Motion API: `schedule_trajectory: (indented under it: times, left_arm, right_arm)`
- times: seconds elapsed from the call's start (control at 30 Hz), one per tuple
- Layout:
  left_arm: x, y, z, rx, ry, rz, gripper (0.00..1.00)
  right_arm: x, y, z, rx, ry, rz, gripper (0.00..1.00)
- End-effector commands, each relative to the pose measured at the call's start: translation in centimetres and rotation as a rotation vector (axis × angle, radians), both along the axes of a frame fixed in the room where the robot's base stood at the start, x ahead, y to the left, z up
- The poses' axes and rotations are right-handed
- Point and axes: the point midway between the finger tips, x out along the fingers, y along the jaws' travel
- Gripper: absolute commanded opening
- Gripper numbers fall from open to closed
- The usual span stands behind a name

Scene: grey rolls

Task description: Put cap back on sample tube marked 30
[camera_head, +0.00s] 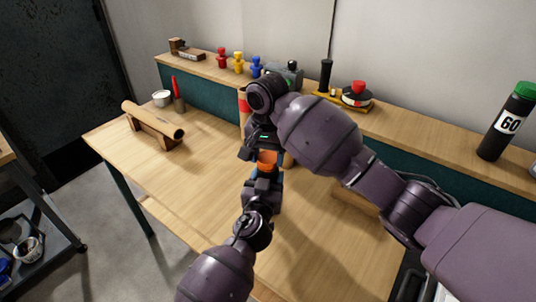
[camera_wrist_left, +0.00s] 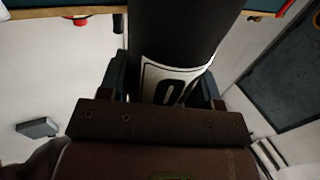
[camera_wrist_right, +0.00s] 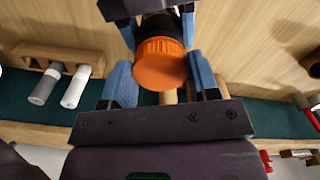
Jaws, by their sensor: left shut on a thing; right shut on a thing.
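My left gripper (camera_head: 264,182) comes up from below in the head view and is shut around a dark tube. In the left wrist view the black tube (camera_wrist_left: 185,30) fills the upper middle, with a white label (camera_wrist_left: 170,78) showing a 0 and part of another digit. My right gripper (camera_head: 264,142) comes in from the right, just above the left one, and is shut on the orange cap (camera_wrist_right: 160,65). The cap also shows in the head view (camera_head: 267,158). In the right wrist view black shows directly behind the cap. I cannot tell whether the cap is fully seated.
A green-capped bottle marked 60 (camera_head: 508,122) stands on the back shelf (camera_head: 425,122) at right. Small coloured pieces and a red-topped item (camera_head: 357,94) stand along it. The left table is mostly clear.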

Motion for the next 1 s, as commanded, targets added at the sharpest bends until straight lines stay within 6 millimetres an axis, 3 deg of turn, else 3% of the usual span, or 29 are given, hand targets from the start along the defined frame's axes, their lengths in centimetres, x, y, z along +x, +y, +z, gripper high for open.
schedule_trajectory:
  times: [0.6, 0.73, 0.87, 0.9, 1.0]
  left_arm:
    - [-0.03, 0.02, -0.10, 0.000, 0.002, 0.000, 0.00]
    - [-0.02, 0.02, -0.10, 0.000, 0.002, 0.000, 0.00]
    - [-0.02, 0.02, -0.10, 0.000, 0.002, 0.001, 0.00]
    - [-0.02, 0.02, -0.10, 0.000, 0.002, 0.001, 0.00]
    - [-0.02, 0.02, -0.10, 0.000, 0.002, 0.001, 0.00]
  right_arm:
    - [0.18, 0.17, 0.01, 0.001, 0.001, -0.994, 0.33]
    - [0.21, 0.20, -0.01, 0.001, 0.000, -1.153, 0.33]
    - [0.21, 0.19, 0.00, 0.001, 0.000, -1.141, 0.33]
    - [0.21, 0.19, 0.00, 0.001, 0.000, -1.140, 0.58]
    - [0.21, 0.19, -0.01, 0.001, 0.000, -1.139, 0.73]
